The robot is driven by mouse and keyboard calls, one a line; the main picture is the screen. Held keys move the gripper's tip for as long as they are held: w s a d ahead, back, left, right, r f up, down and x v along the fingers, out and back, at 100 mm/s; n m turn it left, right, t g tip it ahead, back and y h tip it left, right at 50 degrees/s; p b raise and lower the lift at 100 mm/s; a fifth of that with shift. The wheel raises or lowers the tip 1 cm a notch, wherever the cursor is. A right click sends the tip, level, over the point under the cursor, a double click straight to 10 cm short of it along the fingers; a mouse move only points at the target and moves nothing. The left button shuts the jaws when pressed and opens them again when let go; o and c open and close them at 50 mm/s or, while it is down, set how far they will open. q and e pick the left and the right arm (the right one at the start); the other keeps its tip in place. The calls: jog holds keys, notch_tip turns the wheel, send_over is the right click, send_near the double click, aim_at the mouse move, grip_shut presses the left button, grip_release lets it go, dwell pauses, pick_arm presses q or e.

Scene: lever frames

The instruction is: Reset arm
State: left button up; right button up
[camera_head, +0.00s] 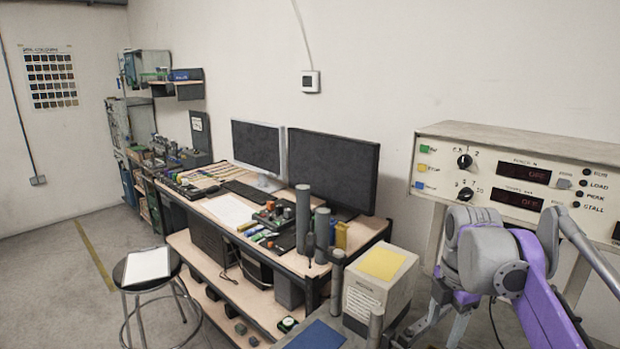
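A purple and grey jointed arm (532,290) fills the lower right, in front of the machine with the control panel. It looks like my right arm, bent at a large grey joint (490,262). Pale grey forked parts show below and left of that joint, partly hidden and cut off by the bottom edge. I cannot tell whether they are my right gripper, and no held object can be made out. My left arm and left gripper are not in view.
A control panel (540,172) with knobs and displays stands close behind the arm. A beige box (385,300) with a yellow top is left of it. A cluttered desk (215,212) with two monitors and a stool (145,268) stand farther left. The left floor is clear.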

jog(key=s+a+f+m+t, duration=0.2)
jog(key=s+a+f+m, duration=0.1)
jog(key=s+f+m, duration=0.5)
jog(key=s+a+f+m+t, duration=0.2)
jog(key=s+a+f+m, duration=0.2)
jog(key=s+f+m, duration=0.5)
notch_tip(320, 180, down, 3)
jog(key=m, duration=0.4)
jog(key=shift+s+f+t, duration=0.2)
jog(key=shift+s+t, duration=0.1)
jog(key=shift+t, duration=0.1)
jog(key=shift+a, duration=0.1)
dwell(0.4)
